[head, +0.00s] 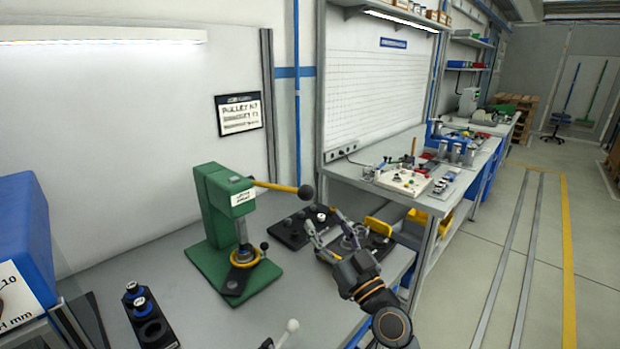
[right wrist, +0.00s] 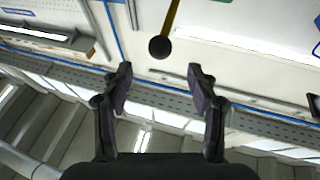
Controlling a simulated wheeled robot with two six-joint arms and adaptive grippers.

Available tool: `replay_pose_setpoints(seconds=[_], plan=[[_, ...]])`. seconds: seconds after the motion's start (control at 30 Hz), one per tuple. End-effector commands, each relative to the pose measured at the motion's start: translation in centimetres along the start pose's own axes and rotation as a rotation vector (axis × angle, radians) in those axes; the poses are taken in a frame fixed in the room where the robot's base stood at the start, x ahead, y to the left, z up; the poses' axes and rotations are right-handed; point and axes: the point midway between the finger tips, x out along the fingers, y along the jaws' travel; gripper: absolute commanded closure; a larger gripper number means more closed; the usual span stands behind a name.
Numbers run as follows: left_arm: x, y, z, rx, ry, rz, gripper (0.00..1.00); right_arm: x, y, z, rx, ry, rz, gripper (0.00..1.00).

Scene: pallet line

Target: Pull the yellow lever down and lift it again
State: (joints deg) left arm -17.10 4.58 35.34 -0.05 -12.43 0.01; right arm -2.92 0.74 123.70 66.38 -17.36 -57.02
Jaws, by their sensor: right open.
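The yellow lever (head: 275,186) sticks out to the right from the top of the green press (head: 215,215) and ends in a black ball knob. It looks close to level. In the right wrist view the lever (right wrist: 172,15) shows at the top, its black knob (right wrist: 159,47) beyond and between the fingertips. My right gripper (head: 322,223) is open and empty, below and to the right of the knob in the head view, apart from it. In the right wrist view its two fingers (right wrist: 160,82) are spread wide. My left gripper is not in view.
A black holder (head: 155,330) with blue-topped parts stands at the front left. A grey-knobbed handle (head: 291,326) rises at the front.

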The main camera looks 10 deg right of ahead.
Motion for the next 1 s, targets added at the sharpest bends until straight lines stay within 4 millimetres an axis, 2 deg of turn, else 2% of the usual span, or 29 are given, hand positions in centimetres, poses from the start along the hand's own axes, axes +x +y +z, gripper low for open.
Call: replay_pose_setpoints(seconds=[0.13, 0.3, 0.5, 0.67, 0.9, 0.93, 1.0], plan=[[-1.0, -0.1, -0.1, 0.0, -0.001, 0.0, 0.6, 2.0, 0.0, -0.3, 0.002, 0.002, 0.001, 0.41], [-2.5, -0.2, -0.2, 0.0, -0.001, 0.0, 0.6, 5.8, 0.0, -0.5, 0.003, 0.003, 0.0, 0.41], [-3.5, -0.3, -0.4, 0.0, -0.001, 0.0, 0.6, 9.2, 0.0, -0.2, 0.001, 0.002, 0.0, 0.41], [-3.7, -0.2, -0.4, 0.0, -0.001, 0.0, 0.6, 10.3, 0.0, 0.0, 0.001, 0.0, 0.0, 0.41], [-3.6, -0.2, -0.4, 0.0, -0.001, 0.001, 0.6, 10.4, 0.0, 0.1, 0.0, 0.0, 0.001, 0.41], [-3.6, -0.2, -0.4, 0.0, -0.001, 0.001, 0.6, 10.4, 0.0, 0.1, 0.0, 0.0, 0.001, 0.42], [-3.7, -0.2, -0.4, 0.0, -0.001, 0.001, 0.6, 10.4, 0.0, 0.1, 0.0, 0.0, 0.001, 0.52]])
